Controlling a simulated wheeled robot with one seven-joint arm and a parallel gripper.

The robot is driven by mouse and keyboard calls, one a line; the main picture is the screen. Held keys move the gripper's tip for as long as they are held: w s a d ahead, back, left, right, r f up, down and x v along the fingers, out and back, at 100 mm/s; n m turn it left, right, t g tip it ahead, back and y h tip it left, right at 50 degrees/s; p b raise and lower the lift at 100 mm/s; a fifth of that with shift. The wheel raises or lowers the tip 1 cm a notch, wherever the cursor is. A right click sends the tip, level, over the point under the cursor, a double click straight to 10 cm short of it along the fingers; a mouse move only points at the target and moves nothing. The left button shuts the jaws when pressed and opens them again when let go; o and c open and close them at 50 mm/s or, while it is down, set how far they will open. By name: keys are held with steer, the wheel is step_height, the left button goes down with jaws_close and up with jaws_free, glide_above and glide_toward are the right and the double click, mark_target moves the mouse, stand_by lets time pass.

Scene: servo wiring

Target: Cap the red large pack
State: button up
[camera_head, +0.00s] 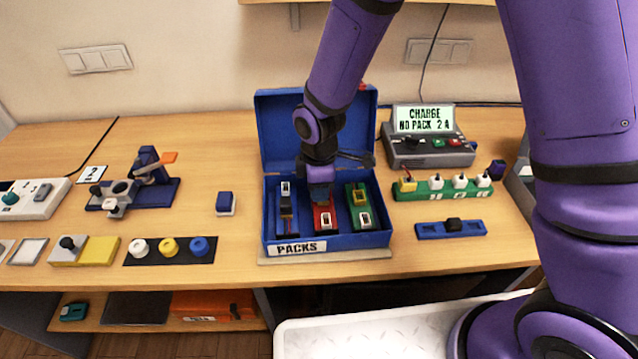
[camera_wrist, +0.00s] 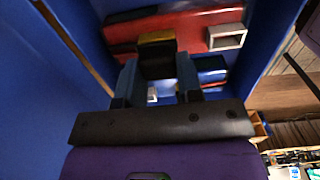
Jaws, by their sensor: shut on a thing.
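The red pack (camera_head: 322,217) sits in the middle of the open blue box (camera_head: 276,238) labelled PACKS. It has a white-framed socket near its front end. In the wrist view the red pack (camera_wrist: 190,28) lies across the top, with its white-framed socket at right. My gripper (camera_wrist: 158,72) reaches down into the box and is shut on a black block with a yellow top, seemingly the grip of the red pack. In the head view my gripper (camera_head: 320,190) hides the rear of this pack. I cannot tell whether the pack is lifted. No cap shows on its socket.
A blue pack (camera_head: 286,212) and a green pack (camera_head: 358,206) flank the red one, close to the box walls. A charger (camera_head: 430,148) reads "CHARGE NO PACK". A blue-and-white block (camera_head: 226,203) stands left of the box. White, yellow and blue round pieces sit on a dark strip (camera_head: 183,255).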

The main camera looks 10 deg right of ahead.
steer(key=shift+f, duration=0.15)
steer(key=o, duration=1)
step_height(320, 180, up, 11)
steer(key=shift+f, duration=0.1)
